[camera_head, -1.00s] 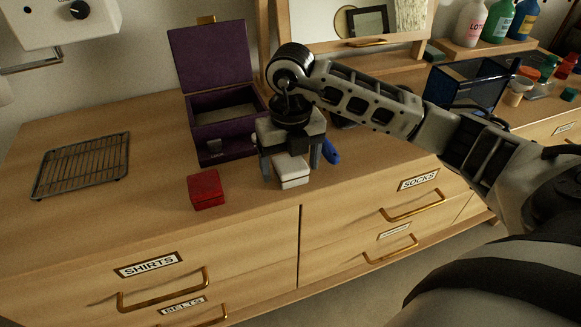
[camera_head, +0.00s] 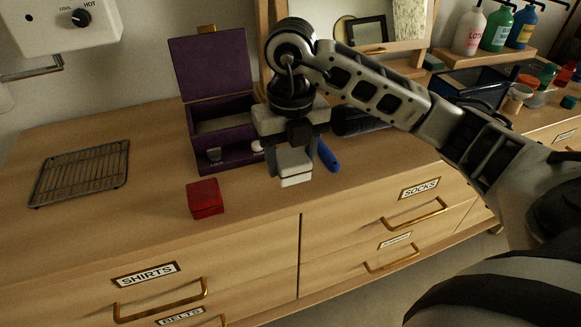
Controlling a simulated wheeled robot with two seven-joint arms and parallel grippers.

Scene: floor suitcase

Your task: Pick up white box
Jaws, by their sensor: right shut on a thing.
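The white box (camera_head: 295,180) is small and hangs between the fingers of my right gripper (camera_head: 292,170). The gripper points down and is shut on it. The fingers and palm hide part of the box's upper part and sides. The box is over the front part of the dresser top, to the right of the red box (camera_head: 205,198). I cannot tell exactly how far it is above the wood. My left gripper is not in view.
An open purple box (camera_head: 210,70) stands behind the gripper. A blue object (camera_head: 328,157) lies just right of it. A wire rack (camera_head: 82,171) lies at the left. Bottles (camera_head: 497,30) and a dark blue container (camera_head: 470,84) are at the right. The dresser's front left top (camera_head: 110,235) is clear.

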